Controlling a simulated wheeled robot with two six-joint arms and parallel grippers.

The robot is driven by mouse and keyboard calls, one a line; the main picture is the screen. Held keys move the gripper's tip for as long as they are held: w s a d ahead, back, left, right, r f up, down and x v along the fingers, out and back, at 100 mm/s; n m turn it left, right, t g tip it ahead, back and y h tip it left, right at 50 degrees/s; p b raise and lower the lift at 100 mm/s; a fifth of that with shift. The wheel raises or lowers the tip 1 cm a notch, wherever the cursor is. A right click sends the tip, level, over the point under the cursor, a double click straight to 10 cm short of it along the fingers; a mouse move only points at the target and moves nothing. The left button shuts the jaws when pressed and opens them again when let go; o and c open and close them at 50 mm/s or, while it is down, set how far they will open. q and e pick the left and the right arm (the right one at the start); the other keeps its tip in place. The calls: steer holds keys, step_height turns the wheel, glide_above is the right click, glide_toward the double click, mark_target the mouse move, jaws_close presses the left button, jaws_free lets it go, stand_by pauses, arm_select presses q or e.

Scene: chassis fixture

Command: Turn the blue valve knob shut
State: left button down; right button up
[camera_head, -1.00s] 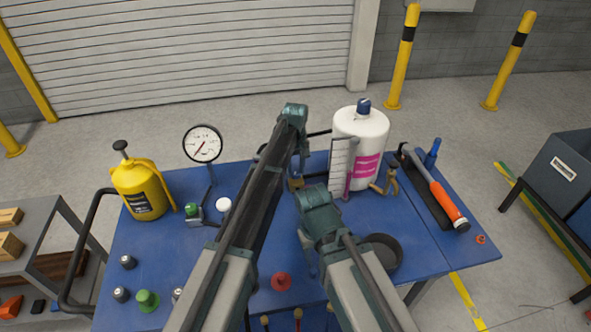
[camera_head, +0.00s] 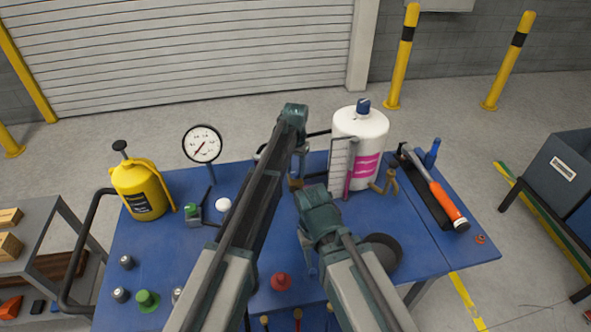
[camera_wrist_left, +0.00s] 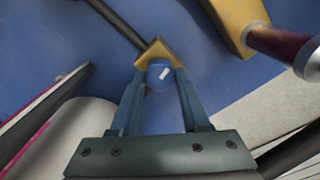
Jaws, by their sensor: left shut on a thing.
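The blue valve knob (camera_wrist_left: 159,72) shows in the left wrist view, with a small white mark on its top. It sits on a yellow brass valve body (camera_wrist_left: 158,50) joined to a dark pipe. My left gripper (camera_wrist_left: 160,80) is shut on the knob, one finger on each side. In the head view my left gripper (camera_head: 298,172) points down at the brass valve body (camera_head: 295,184), and my arm hides most of the knob there. My right gripper (camera_head: 311,268) hangs low over the table, partly hidden by its own arm; its fingers are too unclear to judge.
A white bottle (camera_head: 361,135) and a clear flow gauge (camera_head: 342,162) stand just right of the valve. A round pressure gauge (camera_head: 202,144) and yellow container (camera_head: 143,190) are at left. A hammer (camera_head: 437,190) lies at right. A black ring (camera_head: 386,254) lies beside my right arm.

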mark_target(296, 172)
arm_select(q)
steer(key=shift+m, duration=1.3)
steer(key=shift+c, duration=1.9)
jaws_free()
step_height(296, 172, up, 14)
steer(key=p, duration=1.4)
arm_select(e)
step_height(296, 172, up, 14)
arm_select(q)
steer(key=shift+f, duration=0.1)
arm_select(e)
steer(key=shift+f, duration=0.15)
